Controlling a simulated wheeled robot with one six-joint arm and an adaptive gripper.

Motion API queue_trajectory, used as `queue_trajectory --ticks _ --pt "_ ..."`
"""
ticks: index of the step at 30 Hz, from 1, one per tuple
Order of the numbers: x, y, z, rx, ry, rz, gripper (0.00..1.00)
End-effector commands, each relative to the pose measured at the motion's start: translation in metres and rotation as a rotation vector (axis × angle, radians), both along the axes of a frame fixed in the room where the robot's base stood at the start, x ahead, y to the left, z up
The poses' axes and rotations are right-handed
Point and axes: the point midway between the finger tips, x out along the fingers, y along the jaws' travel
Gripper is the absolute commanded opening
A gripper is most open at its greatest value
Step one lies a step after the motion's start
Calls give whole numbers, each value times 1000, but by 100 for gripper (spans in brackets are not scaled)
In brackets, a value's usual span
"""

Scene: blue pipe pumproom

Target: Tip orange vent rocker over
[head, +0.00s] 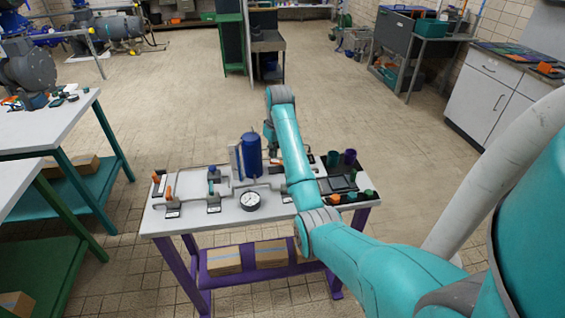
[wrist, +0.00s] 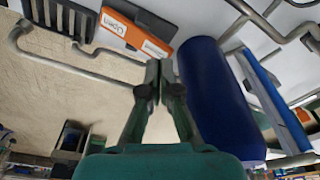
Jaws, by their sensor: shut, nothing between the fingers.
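The orange vent rocker (wrist: 125,33) shows in the wrist view at upper left, with a white label reading "Open" and a second label at its right end. It sits in a dark housing beside a slatted dark grey part. My gripper (wrist: 159,68) is shut and empty. Its fingertips appear just below the rocker's right end in the picture; I cannot tell whether they touch it. In the head view my gripper is mostly hidden behind my arm, and I cannot make out this rocker there for sure.
A blue cylinder (wrist: 215,100) stands close right of my fingers; it also shows on the white-topped bench (head: 228,222) in the head view. Grey pipes, a round gauge (head: 250,201) and orange levers (head: 169,193) are on the bench. A dark tray (head: 362,198) holds parts at right.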

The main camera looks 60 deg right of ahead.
Motion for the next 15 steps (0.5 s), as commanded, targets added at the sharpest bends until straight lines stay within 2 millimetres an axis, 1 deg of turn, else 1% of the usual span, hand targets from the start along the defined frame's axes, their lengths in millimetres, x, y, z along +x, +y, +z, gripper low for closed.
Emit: queue_trajectory --ticks 7,15 --pt "0 0 -2 0 0 0 0" --pt "0 0 -9 0 0 0 0"
